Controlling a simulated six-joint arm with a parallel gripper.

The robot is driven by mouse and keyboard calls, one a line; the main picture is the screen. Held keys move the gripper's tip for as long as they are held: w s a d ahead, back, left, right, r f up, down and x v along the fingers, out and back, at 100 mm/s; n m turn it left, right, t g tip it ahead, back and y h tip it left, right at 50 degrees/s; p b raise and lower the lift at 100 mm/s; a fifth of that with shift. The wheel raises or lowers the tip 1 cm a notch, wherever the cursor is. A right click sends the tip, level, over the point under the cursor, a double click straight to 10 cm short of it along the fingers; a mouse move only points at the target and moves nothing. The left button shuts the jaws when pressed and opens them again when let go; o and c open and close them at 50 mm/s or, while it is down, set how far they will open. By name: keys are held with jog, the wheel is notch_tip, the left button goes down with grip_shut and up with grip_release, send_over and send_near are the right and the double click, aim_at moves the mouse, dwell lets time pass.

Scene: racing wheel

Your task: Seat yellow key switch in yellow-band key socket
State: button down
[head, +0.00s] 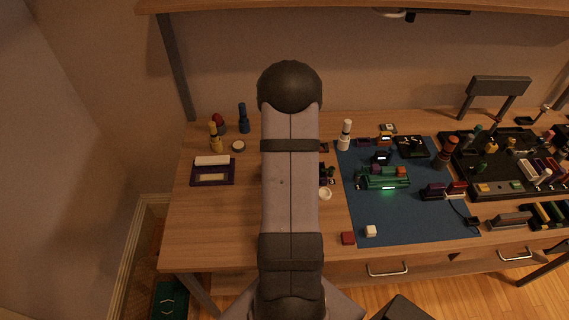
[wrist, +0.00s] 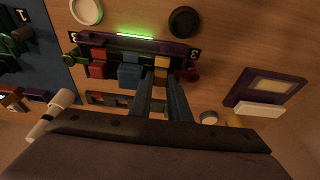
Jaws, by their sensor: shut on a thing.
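In the wrist view, my gripper (wrist: 161,82) has its two fingers shut on a yellow block, which appears to be the yellow key switch (wrist: 161,68). The block is at the front of a dark purple rack (wrist: 107,41) with a lit green strip. Blue and red blocks sit along the rack to its left. I cannot make out the yellow-band key socket, or whether the yellow block is seated or only touching the rack. In the head view, my arm hides the gripper and most of this rack.
A purple frame (wrist: 250,98) with a white block (wrist: 259,109) lies to the right in the wrist view. A white cylinder (wrist: 62,99) is at left. A round pale dish (wrist: 87,11) and a black disc (wrist: 184,21) lie beyond the rack. The blue mat (head: 420,225) holds several devices.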

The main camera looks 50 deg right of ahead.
jog(key=c, duration=1.6)
grip_release()
jog(key=shift+r, duration=0.1)
jog(key=shift+b+v, duration=1)
jog(key=shift+v, duration=2.6)
jog(key=s+a+f+g+y, duration=0.35)
jog(key=s+a, duration=0.75)
jog(key=a, duration=0.4)
jog(key=a+r+n, duration=0.1)
jog(key=a+n, duration=0.2)
jog(key=a, duration=0.3)
jog(key=w+a+r+n+h, duration=0.1)
jog(key=a+r+n, duration=0.1)
jog(key=a, duration=0.5)
jog(key=w+a+r+n+t, duration=0.1)
jog(key=a+n, duration=0.3)
jog(key=a, duration=0.2)
jog(key=shift+a+r, duration=0.15)
jog(key=shift+r, duration=0.15)
